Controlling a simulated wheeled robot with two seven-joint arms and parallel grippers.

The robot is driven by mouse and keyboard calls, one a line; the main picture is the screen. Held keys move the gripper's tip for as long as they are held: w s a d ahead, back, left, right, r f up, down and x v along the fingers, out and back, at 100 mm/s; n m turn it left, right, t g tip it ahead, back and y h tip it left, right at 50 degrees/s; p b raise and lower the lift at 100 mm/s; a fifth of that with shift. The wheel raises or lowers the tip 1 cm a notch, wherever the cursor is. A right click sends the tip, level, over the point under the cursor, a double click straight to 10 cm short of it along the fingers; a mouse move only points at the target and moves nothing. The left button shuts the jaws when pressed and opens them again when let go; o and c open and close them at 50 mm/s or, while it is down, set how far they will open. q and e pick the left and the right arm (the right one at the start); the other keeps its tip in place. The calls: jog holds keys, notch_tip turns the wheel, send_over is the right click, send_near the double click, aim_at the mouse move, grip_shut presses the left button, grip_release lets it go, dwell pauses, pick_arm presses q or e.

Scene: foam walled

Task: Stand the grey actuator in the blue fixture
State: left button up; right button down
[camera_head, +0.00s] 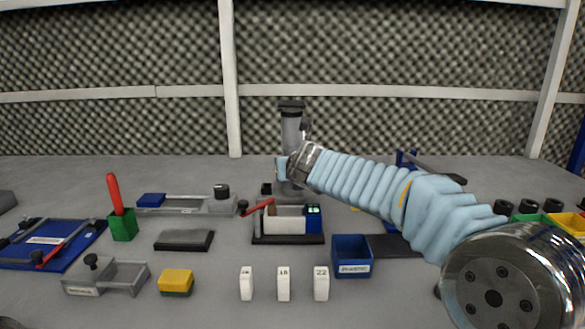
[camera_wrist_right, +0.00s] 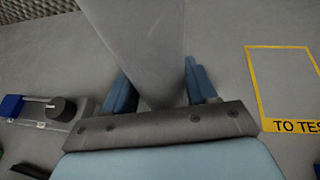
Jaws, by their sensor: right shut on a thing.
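The grey actuator (camera_head: 292,135) stands upright in the middle of the head view, a grey cylinder with a dark top. My right gripper (camera_head: 284,172) is shut around its lower part. In the right wrist view the actuator (camera_wrist_right: 140,45) fills the gap between the fingers of my gripper (camera_wrist_right: 160,90). Whether its base touches the table is hard to tell. A blue plate with clamps and a red lever, which looks like a fixture (camera_head: 68,250), lies at the left. Another blue frame (camera_head: 403,158) is partly hidden behind my right arm. My left gripper is not in view.
A clamp stand with a red lever (camera_head: 288,239) is in front of the actuator. A blue bin (camera_head: 351,243) and white numbered blocks (camera_head: 284,284) stand nearer. A green holder (camera_head: 123,226) is at left. A yellow-outlined area (camera_wrist_right: 257,100) marks the table at right in the wrist view.

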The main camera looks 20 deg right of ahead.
jog(key=shift+c, duration=1.7)
grip_release()
jog(key=shift+r, duration=0.2)
jog(key=b+v, duration=0.1)
jog(key=v, duration=1.1)
jog(key=shift+f, duration=0.1)
